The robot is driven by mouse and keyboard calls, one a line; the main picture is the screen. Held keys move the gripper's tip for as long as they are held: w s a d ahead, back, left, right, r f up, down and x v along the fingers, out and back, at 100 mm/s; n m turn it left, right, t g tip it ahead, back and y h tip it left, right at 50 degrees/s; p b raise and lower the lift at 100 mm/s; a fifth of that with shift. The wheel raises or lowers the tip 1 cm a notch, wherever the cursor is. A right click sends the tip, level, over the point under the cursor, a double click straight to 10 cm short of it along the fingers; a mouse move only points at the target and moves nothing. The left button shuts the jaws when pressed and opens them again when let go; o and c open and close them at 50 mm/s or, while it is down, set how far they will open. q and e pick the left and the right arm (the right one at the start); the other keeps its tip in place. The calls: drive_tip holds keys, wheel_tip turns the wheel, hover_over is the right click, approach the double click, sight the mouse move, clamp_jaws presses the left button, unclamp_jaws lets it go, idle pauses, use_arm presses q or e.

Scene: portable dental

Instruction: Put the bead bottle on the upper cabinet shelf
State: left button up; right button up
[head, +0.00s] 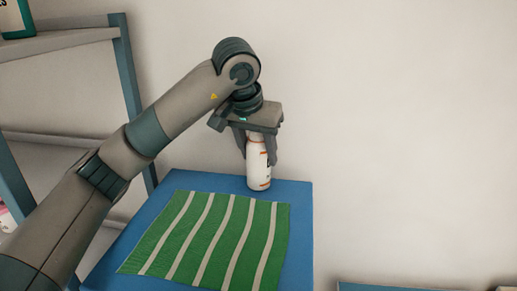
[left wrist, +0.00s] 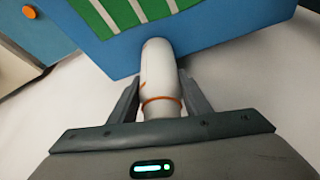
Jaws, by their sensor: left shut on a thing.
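The bead bottle (head: 258,170) is white with orange bands and dark marks. It is upright at the back edge of a blue tabletop (head: 303,215). My left gripper (head: 258,158) comes down from above and is shut on the bottle's upper part. The left wrist view shows the bottle (left wrist: 158,72) between the two fingers (left wrist: 160,95). I cannot tell whether the bottle's base touches the tabletop. The cabinet's upper shelf (head: 60,43) is at the upper left in the head view. My right gripper is not in view.
A green and white striped cloth (head: 210,240) lies on the tabletop in front of the bottle. A green and white item (head: 17,18) stands on the upper shelf. Another blue surface (head: 420,287) shows at the bottom right.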

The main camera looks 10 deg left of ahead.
use_arm(q)
drive_tip(key=shift+f, duration=0.1)
drive_tip(key=o, duration=1)
drive_tip(key=shift+o, duration=1.4)
